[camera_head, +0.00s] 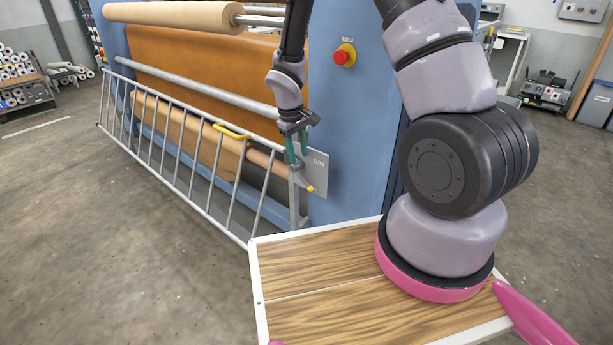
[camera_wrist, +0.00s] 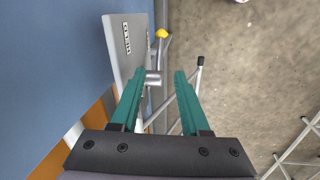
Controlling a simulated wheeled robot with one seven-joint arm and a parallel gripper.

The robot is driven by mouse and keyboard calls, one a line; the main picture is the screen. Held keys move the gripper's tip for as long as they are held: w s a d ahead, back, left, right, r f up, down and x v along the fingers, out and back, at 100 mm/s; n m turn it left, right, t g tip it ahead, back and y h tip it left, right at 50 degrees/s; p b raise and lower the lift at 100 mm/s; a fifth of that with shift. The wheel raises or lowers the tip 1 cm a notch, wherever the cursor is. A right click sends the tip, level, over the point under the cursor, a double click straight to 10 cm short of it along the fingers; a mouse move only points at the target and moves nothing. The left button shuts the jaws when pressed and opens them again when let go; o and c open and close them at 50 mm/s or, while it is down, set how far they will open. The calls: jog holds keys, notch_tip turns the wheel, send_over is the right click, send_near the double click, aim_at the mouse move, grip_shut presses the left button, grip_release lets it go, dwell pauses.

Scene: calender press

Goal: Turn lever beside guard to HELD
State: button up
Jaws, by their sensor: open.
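The lever has a yellow knob (camera_head: 310,188) and sits on a grey plate (camera_head: 319,172) at the right end of the guard. In the head view the lever slants down to the right. In the wrist view its knob (camera_wrist: 161,34) lies beyond my fingertips and its metal hub shows between them. The plate (camera_wrist: 124,48) there carries a small label that I cannot read surely. The guard (camera_head: 187,140) is a grey barred gate with a yellow handle. My gripper (camera_head: 298,150) is open, its green fingers (camera_wrist: 164,72) close to the lever. I cannot tell whether they touch it.
The blue press frame (camera_head: 358,125) stands right behind the plate, with a red stop button (camera_head: 342,57) above. Rolls with tan material fill the space behind the guard. My wood-topped base is in front. Floor (camera_head: 110,240) to the left is clear.

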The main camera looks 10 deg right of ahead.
aim_at(302, 176)
jog(key=f, duration=0.3)
jog(key=d+f, duration=0.1)
jog(key=f, duration=0.5)
jog(key=shift+w+d, duration=0.15)
jog(key=shift+w, duration=0.25)
grip_shut()
dwell(0.8)
